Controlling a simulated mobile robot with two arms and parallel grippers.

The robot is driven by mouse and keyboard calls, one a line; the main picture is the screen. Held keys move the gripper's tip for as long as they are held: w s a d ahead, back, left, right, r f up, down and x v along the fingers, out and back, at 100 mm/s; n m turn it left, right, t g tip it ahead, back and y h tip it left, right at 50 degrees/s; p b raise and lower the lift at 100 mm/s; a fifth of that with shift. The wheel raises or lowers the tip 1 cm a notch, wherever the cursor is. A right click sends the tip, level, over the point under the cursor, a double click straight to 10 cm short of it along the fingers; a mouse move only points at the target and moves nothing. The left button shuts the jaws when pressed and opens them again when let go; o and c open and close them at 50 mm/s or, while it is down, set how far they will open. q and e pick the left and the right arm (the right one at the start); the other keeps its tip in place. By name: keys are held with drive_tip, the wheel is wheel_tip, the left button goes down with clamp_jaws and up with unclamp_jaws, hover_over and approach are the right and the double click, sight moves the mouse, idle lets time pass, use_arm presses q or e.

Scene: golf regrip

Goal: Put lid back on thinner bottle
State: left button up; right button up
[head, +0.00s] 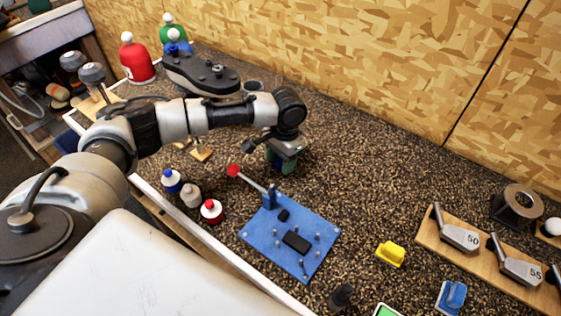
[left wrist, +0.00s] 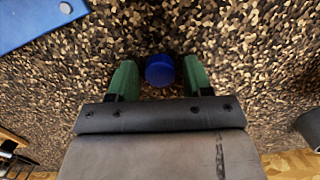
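My left gripper (head: 283,160) points down over the speckled worktop, beyond the blue plate. In the left wrist view its green fingers (left wrist: 160,82) are open, with a round blue lid-like piece (left wrist: 160,70) between them. Narrow gaps show on both sides of it; its height relative to the fingertips is unclear. Three small bottles stand near the front edge: one with a blue top (head: 171,180), one pale without a coloured cap (head: 190,194), one with a red top (head: 211,210). I cannot read which holds thinner. My right gripper is not in view.
A blue plate (head: 312,262) with a red-tipped lever lies right of the bottles. A yellow piece (head: 390,253) and a wooden rack with numbered club heads (head: 455,234) are further right. A red container (head: 135,66) stands at the back left. Worktop right of my gripper is clear.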

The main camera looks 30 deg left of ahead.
use_arm(q)
drive_tip(key=c, duration=0.7)
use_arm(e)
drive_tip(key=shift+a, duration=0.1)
use_arm(q)
drive_tip(key=shift+r, duration=0.5)
drive_tip(key=r, duration=0.1)
drive_tip(key=r+b, duration=0.1)
drive_tip(key=d+r, duration=0.1)
drive_tip(key=shift+w+d+r, duration=0.1)
drive_tip(key=shift+w+r, duration=0.25)
drive_tip(key=shift+w, duration=0.05)
drive_tip(key=shift+w+d+r+b, duration=0.45)
drive_tip(key=shift+w+d+r, duration=0.55)
drive_tip(key=shift+d, duration=0.45)
drive_tip(key=shift+w+d+r+b, duration=0.5)
drive_tip(key=shift+w+d+r, duration=0.4)
drive_tip(key=shift+d+r, duration=0.4)
drive_tip(key=shift+w+d+r+b, duration=0.45)
drive_tip(key=shift+w+d+r, duration=0.5)
drive_tip(key=shift+d, duration=0.6)
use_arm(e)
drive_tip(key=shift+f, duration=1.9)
